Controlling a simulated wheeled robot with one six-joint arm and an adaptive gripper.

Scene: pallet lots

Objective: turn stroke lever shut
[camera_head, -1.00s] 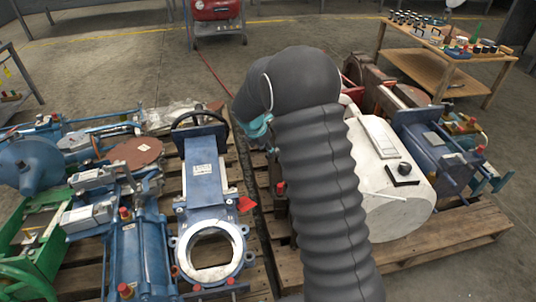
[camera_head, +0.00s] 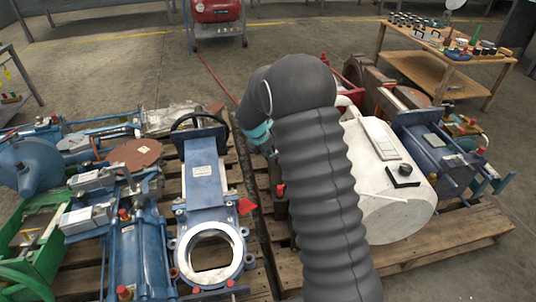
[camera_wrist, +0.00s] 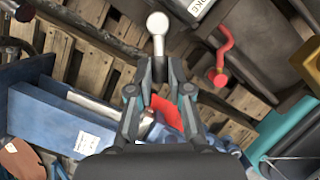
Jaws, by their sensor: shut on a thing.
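In the wrist view, the stroke lever (camera_wrist: 158,43) is a pale rod with a round whitish ball knob at its end. My gripper (camera_wrist: 160,66) is shut on the rod just below the knob, with a finger on each side. The lower part of the rod and its pivot are hidden by the fingers. In the head view my dark sleeved arm covers the gripper and the lever, so neither can be made out there.
A blue gate valve (camera_head: 207,190) with a dark handwheel lies on the left pallet. A white cylindrical tank (camera_head: 390,200) sits right of my arm. A red bent handle (camera_wrist: 222,55) is close right of the gripper. A narrow gap separates the pallets.

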